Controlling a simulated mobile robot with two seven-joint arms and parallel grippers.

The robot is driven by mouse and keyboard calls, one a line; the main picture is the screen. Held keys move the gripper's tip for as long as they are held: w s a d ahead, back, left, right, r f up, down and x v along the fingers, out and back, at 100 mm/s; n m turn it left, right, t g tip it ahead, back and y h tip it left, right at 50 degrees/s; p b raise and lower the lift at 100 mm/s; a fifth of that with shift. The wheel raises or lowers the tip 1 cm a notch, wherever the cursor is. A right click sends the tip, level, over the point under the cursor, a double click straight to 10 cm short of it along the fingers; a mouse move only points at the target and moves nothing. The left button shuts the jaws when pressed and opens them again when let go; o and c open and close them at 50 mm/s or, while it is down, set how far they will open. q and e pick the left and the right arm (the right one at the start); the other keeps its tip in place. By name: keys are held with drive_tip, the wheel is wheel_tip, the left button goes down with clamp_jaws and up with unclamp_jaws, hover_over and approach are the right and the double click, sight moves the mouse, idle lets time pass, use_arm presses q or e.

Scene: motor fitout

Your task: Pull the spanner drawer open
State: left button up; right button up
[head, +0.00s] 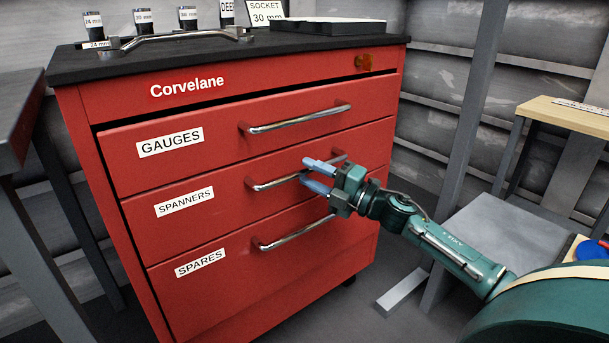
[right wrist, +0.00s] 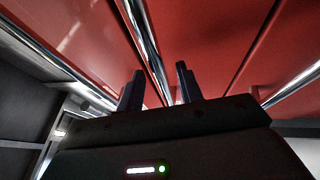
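The spanner drawer (head: 225,196), labelled SPANNERS, is the middle of three drawers in the red cabinet. Its front looks level with the other drawers. It has a chrome bar handle (head: 276,183). My right gripper (head: 307,171) is at the right half of this handle, its blue-grey fingers one above and one below the bar. In the right wrist view the open fingers (right wrist: 158,85) stand apart, with the chrome bar (right wrist: 147,42) running between them; I see gaps and cannot tell contact. My left gripper is not in view.
The gauges drawer (head: 220,143) is above and the spares drawer (head: 240,262) below, each with a bar handle. A grey post and a wooden-topped table (head: 570,116) stand at the right.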

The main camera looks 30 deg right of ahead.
drive_tip(key=shift+x, duration=1.15)
clamp_jaws()
